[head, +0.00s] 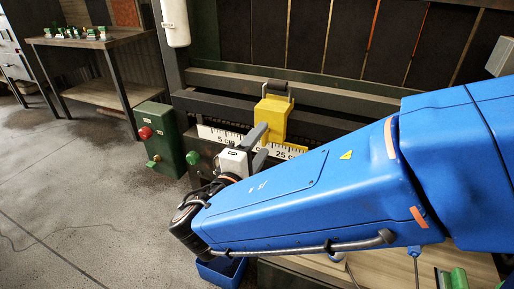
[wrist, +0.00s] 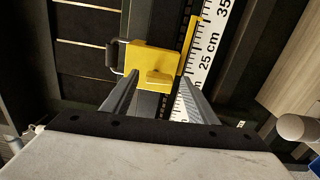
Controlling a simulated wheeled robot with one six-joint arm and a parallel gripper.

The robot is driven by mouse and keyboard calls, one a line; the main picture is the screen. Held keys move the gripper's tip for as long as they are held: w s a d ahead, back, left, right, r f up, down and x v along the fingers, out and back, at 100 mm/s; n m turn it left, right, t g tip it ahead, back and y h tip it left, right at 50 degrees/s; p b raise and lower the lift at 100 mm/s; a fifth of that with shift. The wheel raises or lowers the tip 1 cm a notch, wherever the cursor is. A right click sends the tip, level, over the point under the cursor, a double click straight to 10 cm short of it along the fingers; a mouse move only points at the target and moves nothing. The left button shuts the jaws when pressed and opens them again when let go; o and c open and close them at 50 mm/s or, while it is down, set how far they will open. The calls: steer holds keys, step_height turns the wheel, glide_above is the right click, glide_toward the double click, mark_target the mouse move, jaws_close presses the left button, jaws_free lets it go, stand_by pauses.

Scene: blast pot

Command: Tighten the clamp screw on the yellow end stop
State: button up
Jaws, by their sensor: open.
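The yellow end stop (head: 273,113) sits on the dark rail behind the ruler in the head view. It also shows in the wrist view (wrist: 146,55), with a raised yellow tab (wrist: 156,78) on its face that may be the clamp screw's grip. A dark handle on a wire loop (wrist: 111,54) is at its left side. My gripper (wrist: 158,80) is open, with its two grey fingers pointing at the stop. In the picture the tab lies between the fingertips; whether they touch it, I cannot tell. In the head view the fingers (head: 258,146) are just below the stop.
A white ruler (wrist: 208,52) runs along the rail. A green box with a red button (head: 154,138) stands left of the machine. A blue bin (head: 221,272) is on the floor below my arm. A workbench (head: 95,42) stands at the back left. Open floor lies at left.

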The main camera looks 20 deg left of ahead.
steer(key=s+a, duration=0.1)
steer(key=s, duration=1.6)
steer(key=shift+s+a, duration=0.15)
steer(key=w+d+f+m+g+h, duration=0.2)
steer(key=w+d+m+g+h, duration=0.15)
steer(key=w+d, duration=0.6)
steer(key=w+d+f+m+g+h, duration=0.2)
steer(key=w+d+g, duration=0.3)
steer(key=d, duration=0.9)
steer(key=s+d+f+m+g+y, duration=0.1)
steer(key=s+d+f+m+y, duration=0.1)
steer(key=d, duration=0.5)
steer(key=s+d+f+m+g+y, duration=0.1)
steer(key=s+d+m+g+y, duration=0.1)
steer(key=d+m, duration=0.4)
steer(key=s+d+f+m+g+y, duration=0.1)
steer(key=s+d+f+m+y, duration=0.1)
steer(key=d, duration=0.8)
steer(key=shift+s+d+f+m+g+y, duration=0.15)
steer(key=shift+s+f+m+g+y, duration=0.3)
steer(key=shift+s+m, duration=0.75)
steer(key=shift+s+r, duration=0.1)
steer(key=shift+s, duration=0.05)
